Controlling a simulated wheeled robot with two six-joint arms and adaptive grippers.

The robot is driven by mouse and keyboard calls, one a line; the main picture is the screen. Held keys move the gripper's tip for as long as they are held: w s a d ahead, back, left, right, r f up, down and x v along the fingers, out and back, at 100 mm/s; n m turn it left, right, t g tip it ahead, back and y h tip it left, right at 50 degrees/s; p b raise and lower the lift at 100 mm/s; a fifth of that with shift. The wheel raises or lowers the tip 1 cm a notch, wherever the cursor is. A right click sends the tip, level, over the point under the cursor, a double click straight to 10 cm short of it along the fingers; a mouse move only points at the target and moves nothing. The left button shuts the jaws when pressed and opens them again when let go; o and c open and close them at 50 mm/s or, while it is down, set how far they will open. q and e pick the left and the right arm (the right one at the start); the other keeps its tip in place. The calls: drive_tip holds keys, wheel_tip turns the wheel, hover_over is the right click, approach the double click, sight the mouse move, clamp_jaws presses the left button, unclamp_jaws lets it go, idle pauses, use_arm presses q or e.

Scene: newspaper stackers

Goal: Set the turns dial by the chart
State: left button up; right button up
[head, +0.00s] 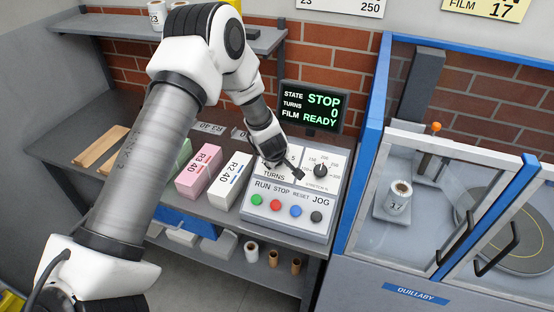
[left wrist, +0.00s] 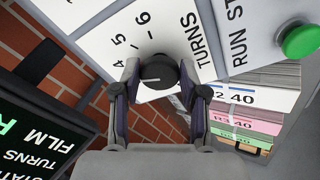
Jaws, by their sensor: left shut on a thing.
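My left gripper (head: 282,164) reaches down to the control panel (head: 286,224). In the left wrist view, its two fingers (left wrist: 159,78) are shut on the black turns dial (left wrist: 158,74), one on each side. The dial has a pale pointer line; printed numbers 4, 5 and 6 show beside it, and I cannot tell which it points to. In the head view the gripper mostly hides this dial. The screen (head: 312,108) reads STATE STOP, TURNS 0, FILM READY. A white sheet (head: 340,8) on the wall is cut off, with 23 and 250 showing. My right gripper is out of view.
A second dial (head: 320,170) stands right of the turns dial. Green (head: 257,200), red, blue and black buttons line the panel front. Paper bundles (head: 232,180) lie left of it. A blue-framed wrapping machine (head: 440,190) with a film roll (head: 398,197) stands at right.

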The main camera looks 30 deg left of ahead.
use_arm(q)
drive_tip(key=o, duration=1.1)
drive_tip(key=shift+f, duration=0.1)
drive_tip(key=v, duration=1.2)
drive_tip(key=s+d+f+m+g+b, duration=0.1)
drive_tip(key=s+d+f+m+b, duration=0.15)
drive_tip(key=s+f, duration=0.5)
drive_tip(key=s+d+f+m+g+b, duration=0.15)
drive_tip(key=s+f+m, duration=0.25)
drive_tip(key=f, duration=0.6)
drive_tip(key=s+d+f+m+g+h, duration=0.1)
drive_tip(key=s+d+f+m, duration=0.1)
drive_tip(key=s+f, duration=0.2)
drive_tip(key=s+d+f+m+g+h+b, duration=0.1)
drive_tip(key=s+d+f+m, duration=0.1)
drive_tip(key=s, duration=0.7)
drive_tip(key=s+d+f+m+g+h, duration=0.1)
drive_tip(key=s+d+f+m, duration=0.1)
drive_tip(key=s+f+m, duration=0.2)
drive_tip(key=shift+s+d+f+g, duration=0.2)
drive_tip(key=shift+s+f, duration=0.3)
drive_tip(key=shift+s, duration=0.2)
drive_tip(key=shift+s+d+f+g, duration=0.2)
drive_tip(key=shift+s+f, duration=0.3)
drive_tip(key=shift+s, duration=0.25)
